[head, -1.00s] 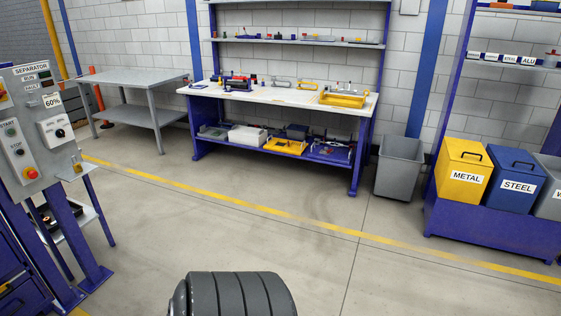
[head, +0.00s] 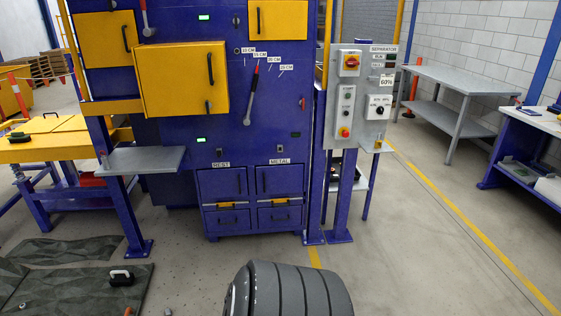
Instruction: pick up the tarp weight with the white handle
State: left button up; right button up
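A small dark weight with a white handle (head: 121,277) lies on a dark, creased tarp (head: 75,290) on the floor at the lower left of the head view. Its handle points up, and the dark body below is hard to tell from the tarp. Neither of my grippers is in view.
A blue separator machine (head: 255,140) with yellow doors and a lever stands ahead. A grey shelf (head: 140,160) juts out at its left, and a control panel (head: 361,100) stands at its right. A yellow-topped table (head: 50,145) is at the left.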

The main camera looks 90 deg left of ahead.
aim_at(120, 277)
jog(key=u, duration=4.95)
jog(key=i+l+u, duration=0.15)
jog(key=l+u, duration=0.3)
jog(key=l, duration=0.15)
jog(key=l+u, duration=0.45)
jog(key=l, duration=0.15)
jog(key=l+u, duration=0.45)
jog(key=l, duration=0.2)
